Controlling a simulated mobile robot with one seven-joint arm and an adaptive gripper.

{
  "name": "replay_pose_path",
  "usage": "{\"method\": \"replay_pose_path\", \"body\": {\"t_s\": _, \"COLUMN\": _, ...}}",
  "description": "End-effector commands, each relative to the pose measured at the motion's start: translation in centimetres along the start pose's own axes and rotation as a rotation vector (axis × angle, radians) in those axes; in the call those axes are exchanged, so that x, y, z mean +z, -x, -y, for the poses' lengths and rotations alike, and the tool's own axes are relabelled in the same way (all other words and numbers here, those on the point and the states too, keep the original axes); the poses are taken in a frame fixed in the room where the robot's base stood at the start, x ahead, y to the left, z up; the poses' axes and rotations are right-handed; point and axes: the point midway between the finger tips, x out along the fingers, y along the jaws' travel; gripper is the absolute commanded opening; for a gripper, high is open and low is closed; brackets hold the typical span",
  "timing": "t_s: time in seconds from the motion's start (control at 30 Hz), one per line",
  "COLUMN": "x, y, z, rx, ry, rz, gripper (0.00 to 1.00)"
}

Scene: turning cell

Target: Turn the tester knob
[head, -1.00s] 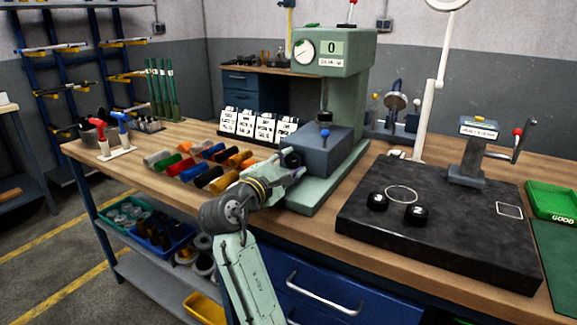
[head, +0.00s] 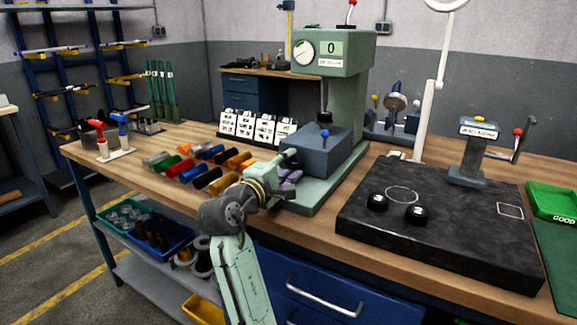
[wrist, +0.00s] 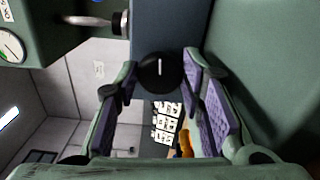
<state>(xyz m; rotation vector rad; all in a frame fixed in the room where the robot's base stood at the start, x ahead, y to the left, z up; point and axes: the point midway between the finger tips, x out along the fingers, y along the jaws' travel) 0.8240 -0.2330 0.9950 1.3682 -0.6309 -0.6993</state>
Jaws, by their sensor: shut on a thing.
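The tester is a green stand (head: 345,110) with a dial and a display reading 0. A grey-blue box (head: 318,155) sits on its base. In the wrist view the black round tester knob (wrist: 160,73), with a white line on its face, is on the box (wrist: 160,32). My gripper (wrist: 163,78) is shut on the knob, its purple-padded fingers on either side. In the head view my gripper (head: 288,170) is at the box's left side and hides the knob.
Several coloured cylinders (head: 205,165) lie left of my gripper, with white label cards (head: 258,127) behind them. A black plate (head: 440,240) with two black weights lies to the right. A lever on a post (head: 470,150) stands at its back.

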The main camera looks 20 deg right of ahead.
Motion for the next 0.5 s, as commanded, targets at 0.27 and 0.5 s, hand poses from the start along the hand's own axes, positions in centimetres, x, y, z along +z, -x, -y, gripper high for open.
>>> {"method": "replay_pose_path", "body": {"t_s": 0.27, "x": 0.07, "y": -0.03, "z": 0.01, "rx": 0.000, "ry": 0.001, "rz": 0.002, "gripper": 0.43}}
{"method": "replay_pose_path", "body": {"t_s": 0.5, "x": 0.02, "y": -0.02, "z": 0.09, "rx": -0.002, "ry": 0.002, "rz": 0.001, "gripper": 0.54}}
